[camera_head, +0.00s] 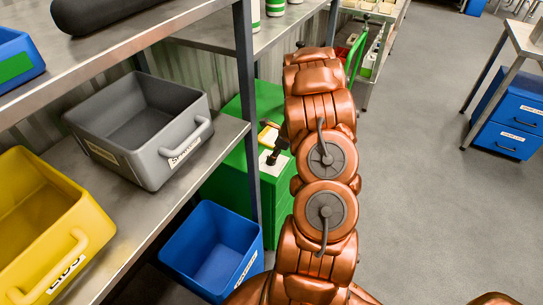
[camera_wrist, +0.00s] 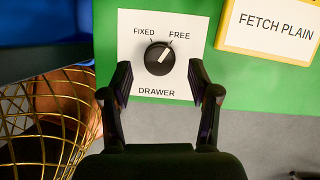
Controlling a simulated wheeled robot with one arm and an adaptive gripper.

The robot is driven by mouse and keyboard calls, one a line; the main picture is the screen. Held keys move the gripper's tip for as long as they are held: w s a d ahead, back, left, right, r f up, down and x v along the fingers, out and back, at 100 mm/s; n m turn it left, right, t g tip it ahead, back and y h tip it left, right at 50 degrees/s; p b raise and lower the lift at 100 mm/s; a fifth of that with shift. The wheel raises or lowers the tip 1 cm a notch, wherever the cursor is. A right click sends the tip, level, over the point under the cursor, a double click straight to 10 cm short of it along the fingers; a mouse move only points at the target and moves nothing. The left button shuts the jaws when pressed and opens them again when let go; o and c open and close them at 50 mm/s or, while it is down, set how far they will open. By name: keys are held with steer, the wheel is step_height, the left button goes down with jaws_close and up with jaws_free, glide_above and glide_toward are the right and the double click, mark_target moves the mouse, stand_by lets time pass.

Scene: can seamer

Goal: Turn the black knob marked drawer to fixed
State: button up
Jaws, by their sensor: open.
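The black knob (camera_wrist: 159,58) sits on a white plate (camera_wrist: 128,30) marked DRAWER, FIXED and FREE. Its white pointer line points up and right, towards FREE. The plate is on a green surface (camera_wrist: 225,75). My gripper (camera_wrist: 160,74) is open and empty, its two fingers on either side of the knob's lower part in the picture, apart from it. In the head view my gripper (camera_head: 277,151) shows small and dark beside the green cabinet (camera_head: 229,170), over a white plate (camera_head: 267,168); the knob cannot be made out there.
A yellow-framed FETCH PLAIN sign (camera_wrist: 268,28) is right of the plate. A gold wire mesh (camera_wrist: 45,125) is at lower left of the wrist view. In the head view, shelves hold a grey bin (camera_head: 140,130) and a yellow bin (camera_head: 45,230); a blue bin (camera_head: 213,250) is below. Floor at right is open.

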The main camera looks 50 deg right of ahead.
steer(key=shift+x, duration=1.3)
steer(key=c, duration=1.2)
steer(key=shift+o, duration=0.2)
